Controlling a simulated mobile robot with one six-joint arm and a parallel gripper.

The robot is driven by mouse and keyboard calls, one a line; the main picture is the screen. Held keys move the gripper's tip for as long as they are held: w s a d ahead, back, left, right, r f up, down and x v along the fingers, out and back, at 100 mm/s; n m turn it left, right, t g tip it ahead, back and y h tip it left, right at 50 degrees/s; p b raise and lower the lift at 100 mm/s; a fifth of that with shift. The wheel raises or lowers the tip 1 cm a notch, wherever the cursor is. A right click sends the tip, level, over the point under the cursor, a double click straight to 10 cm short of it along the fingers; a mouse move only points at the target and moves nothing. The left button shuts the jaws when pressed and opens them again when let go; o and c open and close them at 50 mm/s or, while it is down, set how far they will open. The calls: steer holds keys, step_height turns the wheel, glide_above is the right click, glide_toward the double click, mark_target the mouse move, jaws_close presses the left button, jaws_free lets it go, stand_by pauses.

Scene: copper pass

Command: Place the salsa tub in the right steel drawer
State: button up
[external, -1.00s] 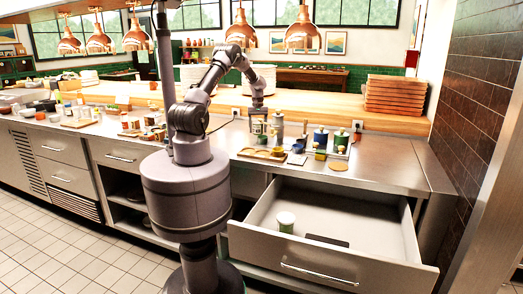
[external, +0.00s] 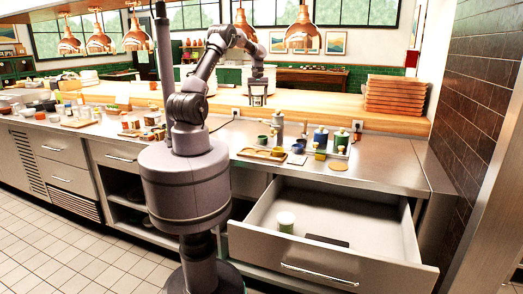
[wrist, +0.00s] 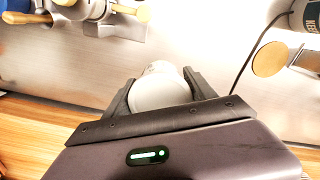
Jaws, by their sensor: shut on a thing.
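My gripper (external: 258,99) is raised above the back of the steel counter, left of the drawer's middle. In the wrist view, its fingers (wrist: 163,90) are shut on a pale, round-topped tub (wrist: 160,90), apparently the salsa tub. Its sides and label are hidden, and it is too small to make out clearly in the external view. The right steel drawer (external: 375,269) is pulled open below the counter.
A wooden tray (external: 262,155), a grey bottle (external: 277,126), and blue canisters (external: 320,138) stand on the counter below and right of my gripper. Stacked wooden trays (external: 395,95) are at the back right. Copper lamps (external: 243,32) hang above. The drawer's back and right floor is clear.

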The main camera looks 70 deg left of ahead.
step_height(320, 180, up, 5)
steer(key=shift+r, duration=0.2)
steer(key=w+d+m+b, duration=0.15)
steer(key=w+d, duration=0.25)
steer(key=d, duration=0.4)
steer(key=w+d+m+p, duration=0.1)
steer(key=w+d+m, duration=0.2)
steer(key=w+d, duration=0.35)
steer(key=m+b, duration=0.3)
steer(key=m, duration=1)
glide_above(324, 227)
steer(key=s+d, duration=0.4)
steer(key=f+b, duration=0.1)
steer(key=f, duration=1.2)
steer(key=f+b, duration=0.1)
steer(key=f, duration=1.2)
steer(key=f+b, duration=0.2)
steer(key=f, duration=1.1)
steer(key=shift+w+a+f, duration=0.1)
steer(key=shift+w+f, duration=0.15)
steer(key=shift+w, duration=0.1)
steer(key=shift+r, duration=0.15)
